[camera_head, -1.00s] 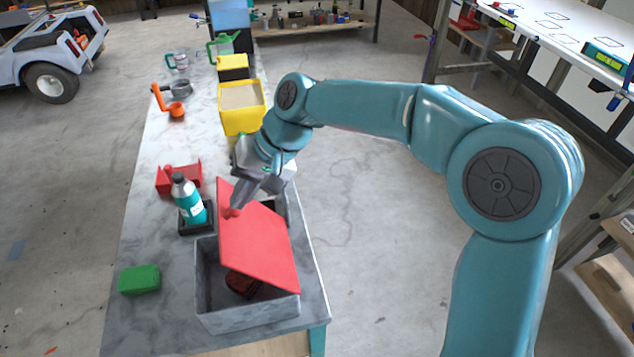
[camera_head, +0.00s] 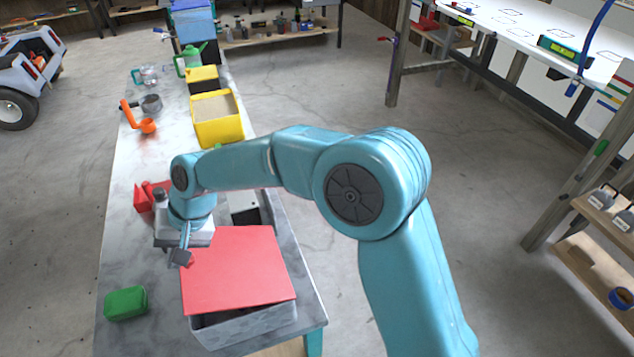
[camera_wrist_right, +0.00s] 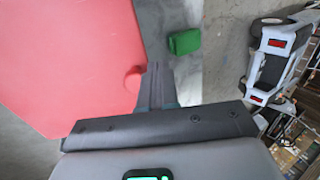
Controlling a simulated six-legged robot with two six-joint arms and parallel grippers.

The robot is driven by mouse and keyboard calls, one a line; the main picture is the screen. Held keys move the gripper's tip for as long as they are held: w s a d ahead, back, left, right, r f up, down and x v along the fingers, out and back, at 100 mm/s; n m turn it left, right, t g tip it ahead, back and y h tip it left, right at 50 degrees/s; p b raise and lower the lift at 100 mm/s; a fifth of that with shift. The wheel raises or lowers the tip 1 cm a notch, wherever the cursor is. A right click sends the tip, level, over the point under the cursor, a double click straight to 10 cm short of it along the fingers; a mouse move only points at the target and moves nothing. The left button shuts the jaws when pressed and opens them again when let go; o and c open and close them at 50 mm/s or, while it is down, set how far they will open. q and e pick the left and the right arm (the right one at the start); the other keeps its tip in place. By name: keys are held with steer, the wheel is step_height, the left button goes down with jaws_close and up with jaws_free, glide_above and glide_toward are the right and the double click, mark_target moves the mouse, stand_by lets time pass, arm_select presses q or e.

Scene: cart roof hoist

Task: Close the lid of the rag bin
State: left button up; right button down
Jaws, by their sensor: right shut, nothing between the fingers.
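The rag bin (camera_head: 245,326) is a grey box at the near end of the bench. Its red lid (camera_head: 240,268) lies over the opening, almost flat, and hides the inside. A thin dark gap shows under its near edge, so I cannot tell if it rests fully on the rim. My right gripper (camera_head: 183,257) is shut and empty at the lid's left edge, by its small red knob; I cannot tell if they touch. In the right wrist view the shut fingers (camera_wrist_right: 160,84) are beside the knob (camera_wrist_right: 133,78) of the lid (camera_wrist_right: 70,65). My left gripper is out of view.
A green block (camera_head: 126,303) lies left of the bin. A yellow bin (camera_head: 217,120) and an orange-handled tool (camera_head: 138,120) are farther back. Open floor lies right of the bench.

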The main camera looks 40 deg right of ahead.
step_height(320, 180, down, 6)
steer(key=a+h, duration=0.1)
steer(key=a, duration=0.1)
steer(key=shift+w+a+h+b, duration=0.3)
steer(key=shift+w+a+b, duration=0.05)
steer(key=shift+w+b, duration=0.1)
steer(key=shift+f, duration=0.2)
steer(key=shift+r, duration=0.1)
stand_by(0.9)
